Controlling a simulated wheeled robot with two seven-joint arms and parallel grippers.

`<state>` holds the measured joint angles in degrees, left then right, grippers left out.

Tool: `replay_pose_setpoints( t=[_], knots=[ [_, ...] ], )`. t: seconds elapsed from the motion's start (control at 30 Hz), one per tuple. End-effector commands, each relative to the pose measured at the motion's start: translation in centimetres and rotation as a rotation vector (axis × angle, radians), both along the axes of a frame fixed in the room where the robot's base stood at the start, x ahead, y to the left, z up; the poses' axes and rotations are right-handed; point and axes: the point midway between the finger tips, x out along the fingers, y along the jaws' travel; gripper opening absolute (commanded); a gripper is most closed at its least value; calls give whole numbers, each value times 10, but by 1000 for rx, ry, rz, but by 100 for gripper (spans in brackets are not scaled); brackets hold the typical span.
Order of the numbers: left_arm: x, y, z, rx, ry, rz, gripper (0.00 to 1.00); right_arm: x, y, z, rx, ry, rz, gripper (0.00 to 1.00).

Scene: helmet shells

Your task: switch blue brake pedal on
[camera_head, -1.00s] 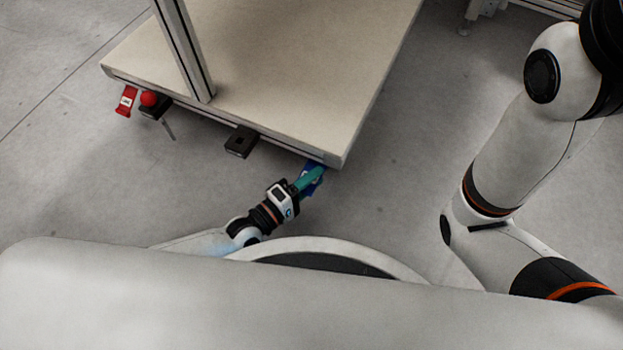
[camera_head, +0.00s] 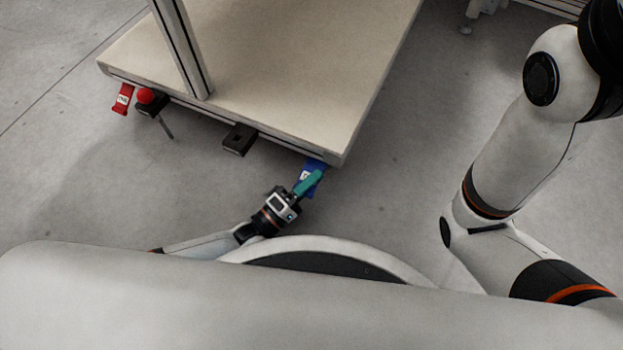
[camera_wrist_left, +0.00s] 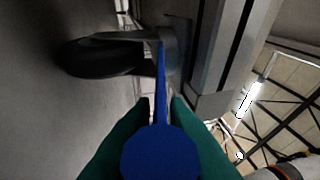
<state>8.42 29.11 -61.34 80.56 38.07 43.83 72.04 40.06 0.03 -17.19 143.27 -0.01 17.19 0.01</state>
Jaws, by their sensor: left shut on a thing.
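The blue brake pedal (camera_head: 314,165) juts out from under the near right corner of the cart; a white label shows on it. In the left wrist view the blue pedal (camera_wrist_left: 161,85) is seen edge-on as a thin upright strip, with a round blue end (camera_wrist_left: 160,154) close to the camera. My left gripper (camera_head: 307,183) has teal fingers and is at the pedal. In the left wrist view its fingers stand on both sides of the blue piece, shut on it. My right gripper is out of view; only my right arm shows.
The cart (camera_head: 290,80) has a beige top and an upright post (camera_head: 183,45). A red pedal (camera_head: 123,99), a red knob (camera_head: 146,96) and a dark block (camera_head: 239,139) line its near edge. A dark caster wheel (camera_wrist_left: 100,57) is close to the pedal. Floor right of the cart is clear.

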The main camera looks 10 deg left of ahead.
Motion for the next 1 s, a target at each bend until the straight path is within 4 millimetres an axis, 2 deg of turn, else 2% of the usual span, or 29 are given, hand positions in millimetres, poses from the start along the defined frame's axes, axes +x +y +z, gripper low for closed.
replay_pose_setpoints(
  t=[0.2,0.23,0.37,0.8,1.0],
  knots=[
    [-1,1,-1,3,0,-1,0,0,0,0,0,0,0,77],
    [-1,1,-1,3,0,-1,16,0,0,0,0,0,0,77],
    [-1,0,0,2,1,-2,36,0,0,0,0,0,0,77],
    [-1,1,0,2,1,-1,36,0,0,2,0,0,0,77],
    [-14,12,0,6,4,-1,36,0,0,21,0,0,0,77]
  ],
)
